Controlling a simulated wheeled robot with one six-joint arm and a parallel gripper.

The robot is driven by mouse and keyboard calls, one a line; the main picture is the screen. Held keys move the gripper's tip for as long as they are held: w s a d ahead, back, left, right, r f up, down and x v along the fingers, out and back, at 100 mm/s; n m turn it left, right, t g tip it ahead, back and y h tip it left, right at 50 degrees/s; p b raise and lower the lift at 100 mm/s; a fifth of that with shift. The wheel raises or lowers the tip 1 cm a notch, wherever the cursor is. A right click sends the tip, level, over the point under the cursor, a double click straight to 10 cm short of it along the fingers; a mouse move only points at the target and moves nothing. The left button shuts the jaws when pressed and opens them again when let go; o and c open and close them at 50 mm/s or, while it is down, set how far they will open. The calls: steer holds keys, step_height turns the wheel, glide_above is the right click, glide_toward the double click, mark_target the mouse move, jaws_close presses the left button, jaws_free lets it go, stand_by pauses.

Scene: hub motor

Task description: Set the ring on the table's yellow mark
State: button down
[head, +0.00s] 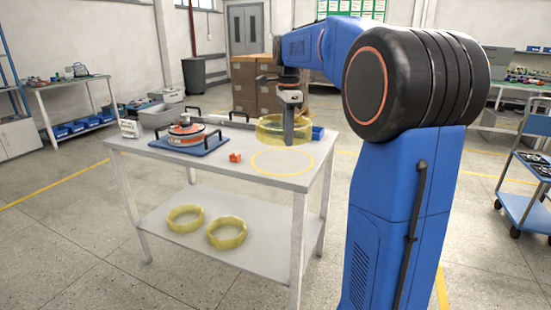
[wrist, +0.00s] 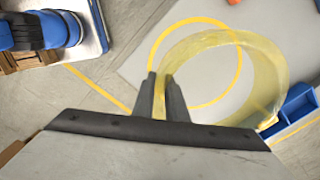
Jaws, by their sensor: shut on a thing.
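A translucent yellow ring (head: 270,128) is held above the table (head: 245,160), near its right end. My gripper (head: 289,140) is shut on the ring's wall. In the wrist view the fingertips of my gripper (wrist: 160,92) pinch the near left part of the ring (wrist: 270,75). The yellow mark (head: 256,168) is a thin circle painted on the table top. In the head view the ring hangs above and behind the mark's front edge. In the wrist view the mark (wrist: 240,52) shows partly through and inside the ring, offset to the left.
A blue board with an orange and grey round part (head: 187,132) lies on the table's left half. A small orange piece (head: 235,157) lies left of the mark. A blue block (head: 318,133) stands at the right edge. Two yellow rings (head: 227,232) lie on the lower shelf.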

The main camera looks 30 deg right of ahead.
steer(key=shift+f, duration=4.65)
steer(key=shift+f, duration=0.1)
steer(key=c, duration=1.8)
jaws_free()
steer(key=shift+o, duration=0.2)
step_height(320, 180, up, 12)
steer(key=shift+r, duration=0.1)
